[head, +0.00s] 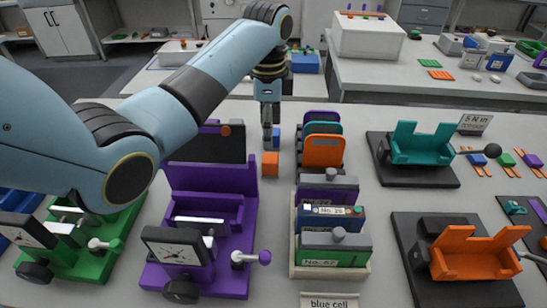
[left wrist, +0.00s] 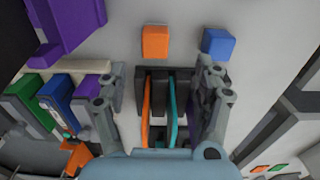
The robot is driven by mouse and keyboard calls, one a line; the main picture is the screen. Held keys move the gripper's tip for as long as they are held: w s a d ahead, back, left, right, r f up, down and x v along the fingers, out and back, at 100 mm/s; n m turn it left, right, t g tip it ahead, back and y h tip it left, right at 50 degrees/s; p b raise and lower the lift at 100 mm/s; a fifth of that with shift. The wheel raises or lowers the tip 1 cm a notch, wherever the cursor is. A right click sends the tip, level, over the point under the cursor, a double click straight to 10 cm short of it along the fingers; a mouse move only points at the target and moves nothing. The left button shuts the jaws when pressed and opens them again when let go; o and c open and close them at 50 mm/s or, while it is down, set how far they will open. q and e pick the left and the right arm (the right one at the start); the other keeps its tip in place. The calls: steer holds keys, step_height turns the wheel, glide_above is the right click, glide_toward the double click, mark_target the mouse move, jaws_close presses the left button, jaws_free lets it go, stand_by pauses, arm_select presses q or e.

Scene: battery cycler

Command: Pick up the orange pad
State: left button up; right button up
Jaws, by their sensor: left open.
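An orange rounded plate (head: 323,152) stands upright at the near end of a dark rack, with teal (head: 322,128) and purple (head: 321,116) plates behind it. A small orange block (head: 270,164) lies on the table left of the rack, with a blue block (head: 277,137) behind it. My left gripper (head: 268,142) points down above the table near these blocks, left of the rack. In the left wrist view its open, empty fingers (left wrist: 160,80) frame the rack's plates, and the orange block (left wrist: 155,42) lies beyond the fingertips. My right gripper is not in view.
A purple fixture (head: 246,237) with a dial stands left. A bin of cells (head: 294,257) stands in front of the rack. Teal (head: 420,150) and orange (head: 470,258) fixtures sit on dark bases at the right.

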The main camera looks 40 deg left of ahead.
mark_target(270, 157)
arm_select(q)
step_height(270, 157, down, 4)
steer(key=shift+f, duration=0.15)
steer(key=f, duration=0.5)
steer(key=shift+s+d+f+p, duration=0.25)
steer(key=shift+f+p, duration=0.05)
steer(key=shift+f, duration=0.05)
steer(key=shift+c, duration=0.2)
steer(key=c, duration=1.2)
steer(key=shift+r, duration=0.1)
step_height(270, 157, up, 10)
steer(key=shift+f, duration=0.1)
